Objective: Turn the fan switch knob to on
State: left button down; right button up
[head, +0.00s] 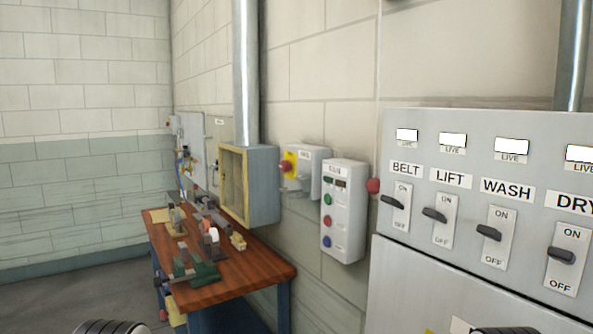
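No knob readable as the fan switch shows in the head view. A white box (343,245) left of the panel has a small label too blurred to read surely, and green, red and blue buttons. Dark ribbed parts of my arms show at the bottom edge; neither gripper is in view.
A wooden workbench (270,272) with vises and tools stands against the wall at left. Grey floor (80,290) is clear at lower left.

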aim_at(285, 166)
jog(key=i+j, duration=0.25)
jog(key=j, duration=0.2)
jog(key=i+j+z, duration=0.15)
jog(key=j, duration=0.3)
jog(key=i+j+z, duration=0.2)
jog(key=j, duration=0.3)
jog(key=i+j+z, duration=0.15)
jog(key=j, duration=0.35)
jog(key=i+j+z, duration=0.15)
jog(key=j, duration=0.35)
jog(key=i+j+z, duration=0.2)
jog(key=j, duration=0.35)
jog(key=j+z, duration=0.15)
jog(key=j, duration=0.4)
